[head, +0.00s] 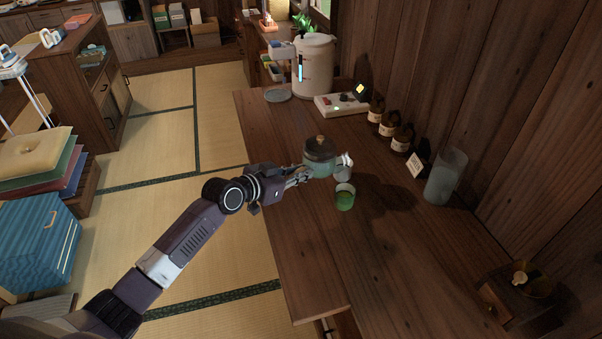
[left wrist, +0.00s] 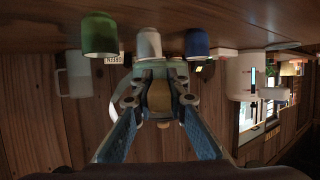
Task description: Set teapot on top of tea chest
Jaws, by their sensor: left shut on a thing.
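The teapot (head: 320,163) has a pale green body and a dark lid with a brown knob. It is upright at the left side of the wooden counter. My left gripper (head: 304,176) reaches it from the left and is shut on it. In the left wrist view, which is upside down, the teapot (left wrist: 148,73) sits between the fingers of my left gripper (left wrist: 158,82). I cannot tell whether its base touches the counter. My right gripper is out of view.
A green cup (head: 345,198) and a pale cup (head: 343,174) stand close to the teapot; a blue cup (left wrist: 196,43) shows in the wrist view. The counter (head: 370,265) is clear in front. A drawer cabinet (head: 75,75) stands at the left across open tatami.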

